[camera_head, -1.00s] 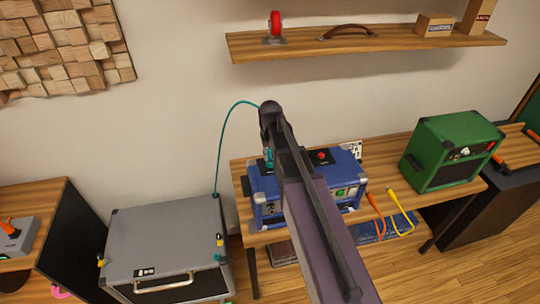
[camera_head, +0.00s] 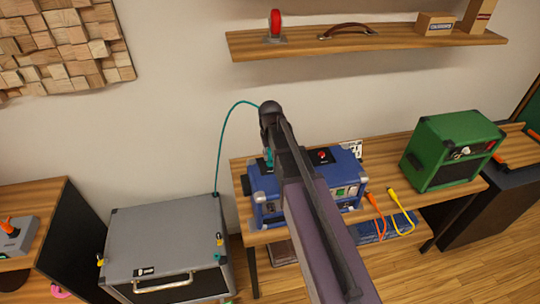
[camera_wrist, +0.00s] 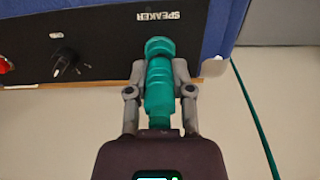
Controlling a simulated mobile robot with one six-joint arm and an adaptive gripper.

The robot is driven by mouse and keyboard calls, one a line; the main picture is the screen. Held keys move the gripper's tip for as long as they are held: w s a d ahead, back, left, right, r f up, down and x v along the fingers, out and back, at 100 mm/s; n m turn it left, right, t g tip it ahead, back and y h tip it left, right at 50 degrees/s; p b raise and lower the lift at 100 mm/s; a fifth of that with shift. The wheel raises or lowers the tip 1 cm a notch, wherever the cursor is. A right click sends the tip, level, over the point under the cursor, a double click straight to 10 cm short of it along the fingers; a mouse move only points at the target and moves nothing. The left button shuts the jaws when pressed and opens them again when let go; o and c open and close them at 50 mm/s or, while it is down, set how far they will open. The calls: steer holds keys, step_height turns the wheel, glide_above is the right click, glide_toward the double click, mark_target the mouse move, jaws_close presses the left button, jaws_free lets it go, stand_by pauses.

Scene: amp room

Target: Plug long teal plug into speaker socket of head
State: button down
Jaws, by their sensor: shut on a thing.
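The long teal plug (camera_wrist: 158,98) is held between the two grey fingers of my gripper (camera_wrist: 159,76) in the wrist view. Its front end is at the dark panel of the blue head (camera_head: 268,186), just below the SPEAKER label (camera_wrist: 158,16). The plug's end covers the socket, so I cannot tell whether it is seated or only close to it. In the head view my arm hides part of the blue head, and a bit of the teal plug (camera_head: 268,158) shows beside the arm.
The teal cable (camera_head: 220,150) runs from behind my wrist down to the grey cabinet (camera_head: 165,237) at left. Orange (camera_head: 374,205) and yellow (camera_head: 398,204) plugs lie on the wooden bench right of the head. A green amp (camera_head: 453,148) stands farther right. A shelf (camera_head: 370,42) hangs above.

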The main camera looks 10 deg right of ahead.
steer(key=shift+c, duration=2.1)
jaws_free()
steer(key=s, duration=1.6)
steer(key=shift+a, duration=0.1)
